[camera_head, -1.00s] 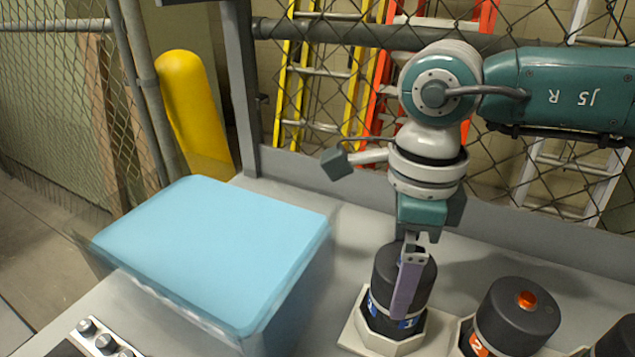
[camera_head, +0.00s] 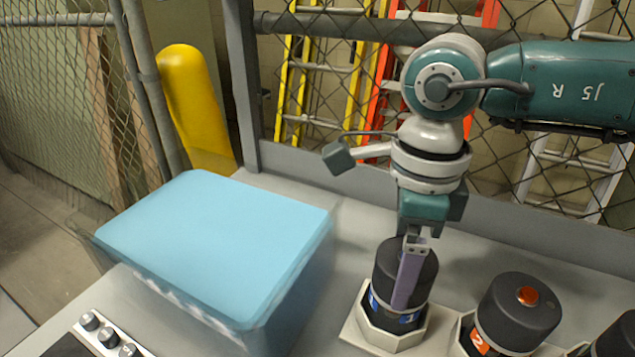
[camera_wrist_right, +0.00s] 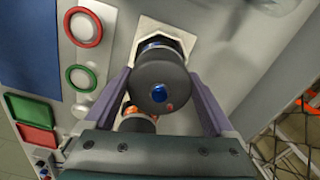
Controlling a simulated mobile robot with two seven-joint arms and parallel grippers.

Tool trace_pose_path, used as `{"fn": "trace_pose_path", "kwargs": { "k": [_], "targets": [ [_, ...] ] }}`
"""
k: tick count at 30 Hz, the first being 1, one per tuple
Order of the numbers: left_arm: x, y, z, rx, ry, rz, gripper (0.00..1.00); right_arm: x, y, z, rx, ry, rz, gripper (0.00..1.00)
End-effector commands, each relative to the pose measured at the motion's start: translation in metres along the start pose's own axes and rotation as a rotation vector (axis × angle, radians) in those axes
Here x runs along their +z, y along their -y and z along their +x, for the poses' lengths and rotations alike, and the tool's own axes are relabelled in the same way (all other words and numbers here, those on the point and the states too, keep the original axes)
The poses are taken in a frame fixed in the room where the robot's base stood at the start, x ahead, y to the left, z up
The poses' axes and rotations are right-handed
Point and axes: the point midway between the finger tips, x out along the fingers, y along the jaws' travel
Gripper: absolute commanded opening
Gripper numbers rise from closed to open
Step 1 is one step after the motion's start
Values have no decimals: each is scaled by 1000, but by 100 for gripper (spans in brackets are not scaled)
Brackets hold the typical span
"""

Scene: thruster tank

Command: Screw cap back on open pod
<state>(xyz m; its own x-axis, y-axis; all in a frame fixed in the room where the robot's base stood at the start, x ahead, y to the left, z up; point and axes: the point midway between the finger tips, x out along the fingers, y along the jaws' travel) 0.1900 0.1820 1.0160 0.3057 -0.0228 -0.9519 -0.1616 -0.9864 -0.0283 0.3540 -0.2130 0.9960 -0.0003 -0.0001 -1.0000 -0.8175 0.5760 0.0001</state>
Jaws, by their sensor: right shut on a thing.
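The pod marked 1 (camera_head: 396,318) stands upright in a pale octagonal holder (camera_head: 362,333) on the grey bench. My right gripper (camera_head: 403,275) comes down from above and is shut on the cap, one lavender finger on each side in the wrist view (camera_wrist_right: 160,80). The near finger hides part of the cap and label, and the seam between cap and pod is hard to judge. My left gripper is not in view.
A pod marked 2 (camera_head: 515,312) with an orange button stands close to the right, and another dark pod (camera_head: 618,340) is cut off at the edge. A blue-topped tank (camera_head: 215,240) fills the left bench. A chain-link fence stands behind.

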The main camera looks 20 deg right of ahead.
Motion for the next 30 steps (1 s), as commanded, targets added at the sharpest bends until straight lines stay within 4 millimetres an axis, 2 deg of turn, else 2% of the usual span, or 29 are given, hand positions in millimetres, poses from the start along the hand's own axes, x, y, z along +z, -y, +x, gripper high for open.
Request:
{"fn": "trace_pose_path", "kwargs": {
  "k": [1,8,16,25,30],
  "targets": [
    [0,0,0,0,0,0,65,0,0,0,0,1,0,64],
    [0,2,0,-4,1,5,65,0,0,0,0,1,0,40],
    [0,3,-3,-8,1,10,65,0,0,-1,0,1,50,40],
    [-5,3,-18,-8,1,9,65,0,-1,-3,2,0,525,40],
    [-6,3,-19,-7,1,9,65,1,-1,-1,3,1,592,40]
  ]
}}
